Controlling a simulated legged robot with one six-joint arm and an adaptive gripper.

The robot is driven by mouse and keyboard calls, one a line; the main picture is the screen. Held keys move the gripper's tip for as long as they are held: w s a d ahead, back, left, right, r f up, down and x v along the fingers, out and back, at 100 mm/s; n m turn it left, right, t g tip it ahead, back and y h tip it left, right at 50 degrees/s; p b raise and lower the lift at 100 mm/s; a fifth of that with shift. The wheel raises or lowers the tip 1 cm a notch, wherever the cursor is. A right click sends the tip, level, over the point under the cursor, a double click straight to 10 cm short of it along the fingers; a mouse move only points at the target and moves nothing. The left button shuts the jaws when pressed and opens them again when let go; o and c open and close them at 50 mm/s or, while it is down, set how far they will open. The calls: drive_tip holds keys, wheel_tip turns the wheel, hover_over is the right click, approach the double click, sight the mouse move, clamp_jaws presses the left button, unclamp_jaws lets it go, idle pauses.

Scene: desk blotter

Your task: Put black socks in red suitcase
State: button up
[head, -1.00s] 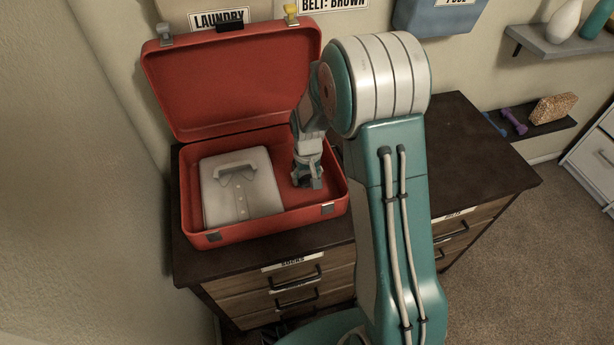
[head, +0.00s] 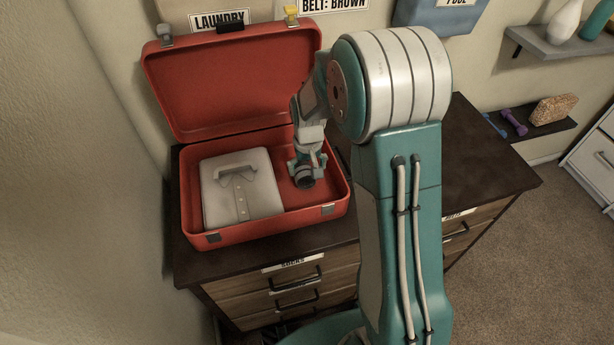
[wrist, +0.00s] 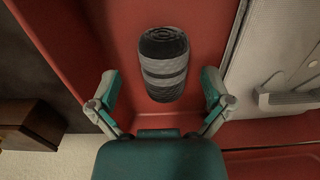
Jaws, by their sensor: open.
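The red suitcase (head: 256,228) lies open on the dresser, its lid leaning back toward the wall. The black socks (wrist: 164,64), a rolled bundle with grey bands, lie on the red suitcase floor in the wrist view. In the head view the socks (head: 304,180) show as a small dark roll just below my gripper (head: 308,165). In the wrist view my gripper (wrist: 163,95) is open, its fingers spread to either side of the socks and apart from them.
The dark dresser top (head: 480,170) is clear to the right. A shelf (head: 535,125) on the right wall holds purple dumbbells and a cork block. A drawer labelled socks (head: 290,280) is below.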

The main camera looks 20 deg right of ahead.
sight(307, 174)
wheel_tip(307, 174, up, 7)
drive_tip(key=shift+r, duration=0.2)
drive_tip(key=s+r+t, duration=0.3)
drive_tip(key=s+r, duration=0.7)
drive_tip(key=r, duration=0.2)
drive_tip(key=s+r+t, duration=0.2)
drive_tip(key=s+r, duration=0.1)
drive_tip(key=s, duration=1.1)
drive_tip(key=shift+a+t, duration=0.3)
drive_tip(key=shift+a, duration=0.15)
